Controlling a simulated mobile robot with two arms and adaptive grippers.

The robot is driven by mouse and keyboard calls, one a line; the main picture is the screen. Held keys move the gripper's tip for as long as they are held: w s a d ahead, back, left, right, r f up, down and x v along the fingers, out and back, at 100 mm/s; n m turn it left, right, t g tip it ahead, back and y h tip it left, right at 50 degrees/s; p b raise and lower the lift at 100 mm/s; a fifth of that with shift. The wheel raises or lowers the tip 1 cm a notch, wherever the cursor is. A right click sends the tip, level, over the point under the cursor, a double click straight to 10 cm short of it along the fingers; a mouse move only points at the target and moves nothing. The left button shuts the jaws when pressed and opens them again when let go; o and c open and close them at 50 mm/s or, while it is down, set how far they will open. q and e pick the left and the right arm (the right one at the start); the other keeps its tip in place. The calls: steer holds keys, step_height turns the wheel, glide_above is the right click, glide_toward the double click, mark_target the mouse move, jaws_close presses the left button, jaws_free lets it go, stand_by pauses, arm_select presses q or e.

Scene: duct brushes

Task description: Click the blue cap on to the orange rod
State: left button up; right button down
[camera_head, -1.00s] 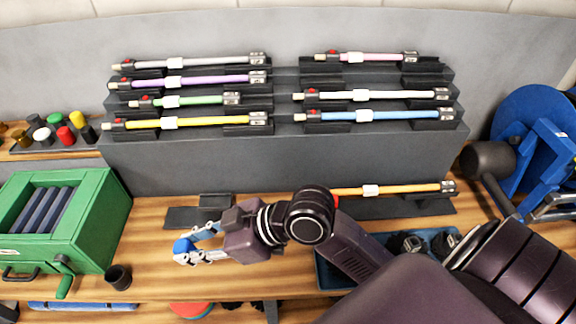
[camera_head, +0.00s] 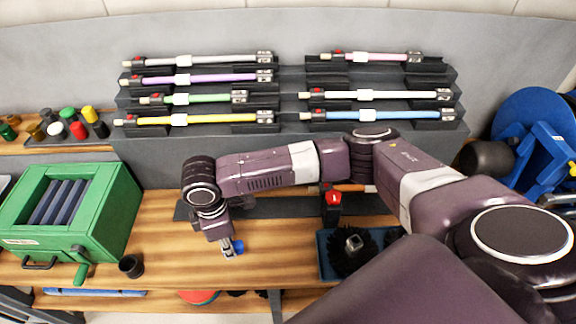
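The blue cap (camera_head: 239,246) is at the fingertips of my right gripper (camera_head: 229,248), which is shut on it. The gripper points down over the wooden bench, left of centre. The orange rod (camera_head: 352,188) lies in its holder at the back of the bench, to the right of the gripper. My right arm hides most of the rod; only a short stretch shows below the arm. The cap and rod are well apart. My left gripper is not in view.
Racked rods in several colours stand on a dark stepped stand (camera_head: 290,140) behind. A green box with a crank (camera_head: 115,205) and a black cup (camera_head: 131,265) are on the left. A blue tray with black brushes (camera_head: 328,268) is right of the gripper. Other caps sit at far left.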

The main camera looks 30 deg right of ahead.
steer(key=w+d+r+m+g+h, duration=0.1)
steer(key=w+d+r, duration=0.1)
steer(key=d, duration=0.6)
steer(key=w+d+r+m+h, duration=0.1)
steer(key=w+d+r, duration=0.15)
steer(key=d, duration=0.45)
steer(key=w+d+r+m+g+h, duration=0.1)
steer(key=w+d+r+m, duration=0.15)
steer(key=d, duration=0.55)
step_height(320, 180, down, 7)
steer(key=b, duration=0.7)
steer(key=shift+n, duration=0.45)
steer(key=shift+d+f, duration=0.1)
steer(key=shift+r+p, duration=0.2)
steer(key=shift+p, duration=0.45)
steer(key=shift+s+d, duration=0.1)
steer(key=shift+s, duration=0.05)
steer(key=shift+s+d+p, duration=0.4)
steer(key=shift+d+p, duration=0.25)
steer(key=shift+p, duration=0.25)
